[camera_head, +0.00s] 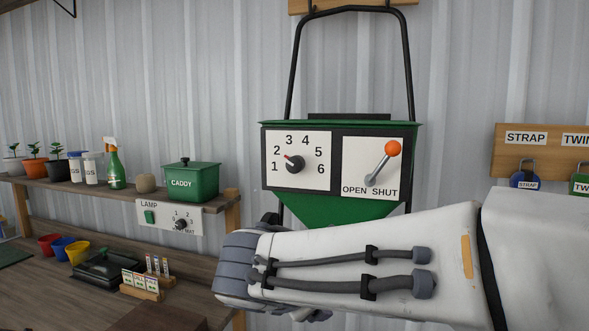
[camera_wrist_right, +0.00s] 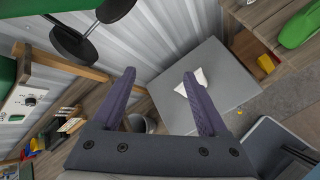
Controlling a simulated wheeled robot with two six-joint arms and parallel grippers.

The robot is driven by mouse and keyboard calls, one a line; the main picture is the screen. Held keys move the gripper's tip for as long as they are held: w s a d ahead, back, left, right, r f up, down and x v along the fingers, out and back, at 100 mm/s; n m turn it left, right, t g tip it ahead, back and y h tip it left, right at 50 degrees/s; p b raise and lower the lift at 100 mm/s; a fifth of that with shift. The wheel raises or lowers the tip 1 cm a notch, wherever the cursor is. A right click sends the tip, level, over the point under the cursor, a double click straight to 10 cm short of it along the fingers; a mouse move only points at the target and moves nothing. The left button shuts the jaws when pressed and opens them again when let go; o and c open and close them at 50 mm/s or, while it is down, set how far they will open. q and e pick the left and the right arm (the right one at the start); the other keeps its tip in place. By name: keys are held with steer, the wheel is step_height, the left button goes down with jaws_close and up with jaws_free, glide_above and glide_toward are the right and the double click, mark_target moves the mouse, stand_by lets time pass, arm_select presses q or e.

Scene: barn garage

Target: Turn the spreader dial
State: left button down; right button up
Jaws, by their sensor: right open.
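The green spreader (camera_head: 340,208) hangs by its black handle on the corrugated wall. The black dial (camera_head: 295,164) sits on its left white panel, numbered 1 to 6. Its red pointer tip points up-left, between 1 and 2. On the right panel a lever with an orange knob (camera_head: 393,148) leans up-right. My right arm crosses in front, below the panels. Its hand is left of and below the dial, apart from it, with the fingertips hidden in the head view. In the right wrist view my right gripper (camera_wrist_right: 162,90) is open and empty. My left gripper is out of view.
At left, a shelf holds a green caddy (camera_head: 191,181), a spray bottle (camera_head: 114,166) and potted plants. A lamp panel (camera_head: 168,216) is on its front. The bench below holds coloured pots and a black box (camera_head: 105,266). A strap board (camera_head: 545,150) is at right.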

steer(key=w+a+r+n+t+h, duration=0.1)
steer(key=w+a+r+n+t, duration=0.15)
steer(key=r, duration=0.25)
steer(key=w+a+r+n+t, duration=0.1)
steer(key=w+r+n+t, duration=0.15)
steer(key=r, duration=0.35)
steer(key=n+t, duration=0.3)
glide_toward(294, 164)
steer(key=shift+h, duration=0.3)
steer(key=p+x, duration=0.3)
steer(key=x, duration=0.4)
steer(key=shift+w+a+r, duration=0.1)
steer(key=shift+w, duration=0.25)
steer(key=shift+w+d+p, duration=0.2)
steer(key=shift+w+p, duration=0.15)
steer(key=shift+w, duration=0.3)
steer(key=shift+f, duration=0.2)
jaws_close()
